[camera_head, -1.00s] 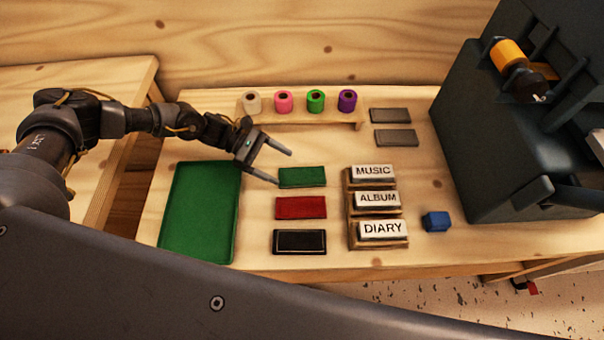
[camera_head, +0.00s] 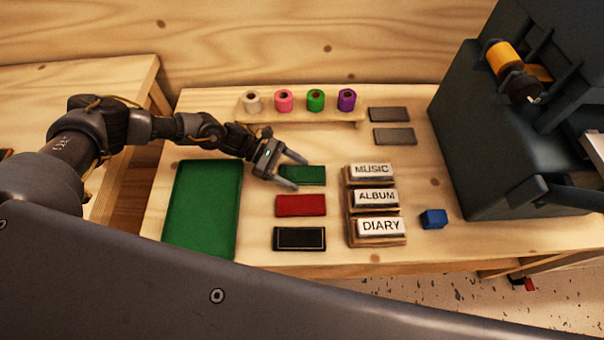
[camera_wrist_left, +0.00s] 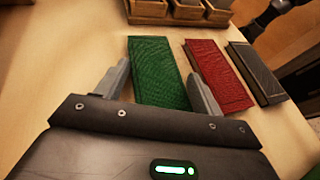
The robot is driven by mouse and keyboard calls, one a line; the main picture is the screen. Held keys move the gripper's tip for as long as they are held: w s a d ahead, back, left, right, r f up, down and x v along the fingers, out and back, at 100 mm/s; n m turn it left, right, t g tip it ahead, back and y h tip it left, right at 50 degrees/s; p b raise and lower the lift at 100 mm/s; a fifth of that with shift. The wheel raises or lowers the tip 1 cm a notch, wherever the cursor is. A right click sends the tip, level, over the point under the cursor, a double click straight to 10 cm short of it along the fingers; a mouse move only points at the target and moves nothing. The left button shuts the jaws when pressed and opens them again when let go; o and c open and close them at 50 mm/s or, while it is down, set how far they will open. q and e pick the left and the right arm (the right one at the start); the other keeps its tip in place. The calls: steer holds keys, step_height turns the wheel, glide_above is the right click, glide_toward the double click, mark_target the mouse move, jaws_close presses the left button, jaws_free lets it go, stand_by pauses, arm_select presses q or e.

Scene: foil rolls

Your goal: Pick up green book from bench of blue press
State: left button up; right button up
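The small green book (camera_head: 304,175) lies flat on the bench (camera_head: 330,228), above a red book and a black book in the head view. My left gripper (camera_head: 297,172) is open, its fingertips at the green book's left end. In the left wrist view the green book (camera_wrist_left: 157,72) lies ahead, with its near end between the two open fingers (camera_wrist_left: 160,85). Whether the fingers touch it I cannot tell. The blue press is not clearly identifiable; a large dark machine (camera_head: 465,130) with an orange roll stands at the right. My right gripper is not in view.
The red book (camera_head: 300,205) lies close beside the green one, then the black book (camera_head: 299,239). A green mat (camera_head: 203,210) lies left. Labelled stamps (camera_head: 376,198) stand right of the books, with a blue cube (camera_head: 433,219) beyond. Foil rolls (camera_head: 316,100) stand behind.

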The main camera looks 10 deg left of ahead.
arm_select(q)
steer(key=c, duration=0.6)
